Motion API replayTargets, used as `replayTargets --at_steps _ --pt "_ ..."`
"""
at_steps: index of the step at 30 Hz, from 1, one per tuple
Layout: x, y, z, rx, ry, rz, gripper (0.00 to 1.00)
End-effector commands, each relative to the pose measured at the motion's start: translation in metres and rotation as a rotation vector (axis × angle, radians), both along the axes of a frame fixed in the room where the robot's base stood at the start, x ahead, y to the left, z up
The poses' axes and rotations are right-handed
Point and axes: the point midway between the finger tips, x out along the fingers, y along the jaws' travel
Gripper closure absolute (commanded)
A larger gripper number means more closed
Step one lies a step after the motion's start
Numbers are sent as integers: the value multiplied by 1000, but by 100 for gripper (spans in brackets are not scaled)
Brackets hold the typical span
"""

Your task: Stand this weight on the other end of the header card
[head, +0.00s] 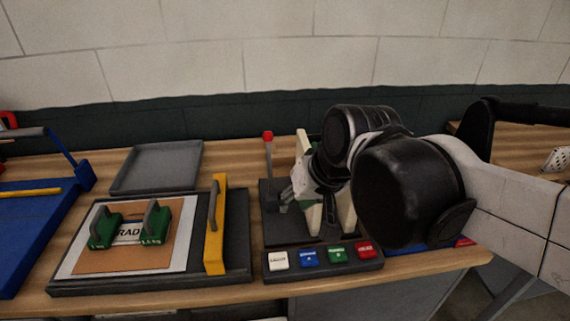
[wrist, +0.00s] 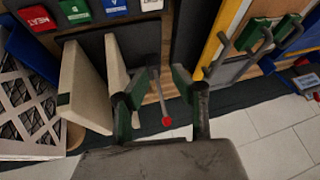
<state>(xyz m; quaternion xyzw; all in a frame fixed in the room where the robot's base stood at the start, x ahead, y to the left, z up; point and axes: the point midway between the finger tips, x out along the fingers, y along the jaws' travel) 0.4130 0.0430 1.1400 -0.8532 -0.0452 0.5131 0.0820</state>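Two green weights with grey handles, a left weight (head: 103,229) and a right weight (head: 155,224), stand upright at opposite ends of the white header card (head: 129,233), whose print reads "RAD" between them. The card lies on a brown sheet (head: 115,263) over a white sheet on a dark board. In the wrist view the two weights (wrist: 253,36) show at the upper right, away from my fingers. My gripper (wrist: 163,84) is open with nothing held between its fingers. In the head view, my gripper (head: 301,188) is to the right of the board and partly hidden by my wrist.
A yellow bar (head: 215,245) with a grey handle lies along the board's right side. A red-tipped lever (head: 268,155) and cream panels (head: 343,209) stand near my gripper. Coloured buttons (head: 309,257) line the front. An empty grey tray (head: 157,168) sits behind the board.

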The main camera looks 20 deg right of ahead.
Motion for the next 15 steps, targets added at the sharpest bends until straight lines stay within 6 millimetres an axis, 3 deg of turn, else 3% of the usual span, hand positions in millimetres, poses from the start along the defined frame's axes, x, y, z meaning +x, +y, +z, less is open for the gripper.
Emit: replayTargets --at_steps 6,15 --pt "-33 -31 -11 -130 -92 -7 75" --pt "-45 -44 -16 -190 -134 -6 75"
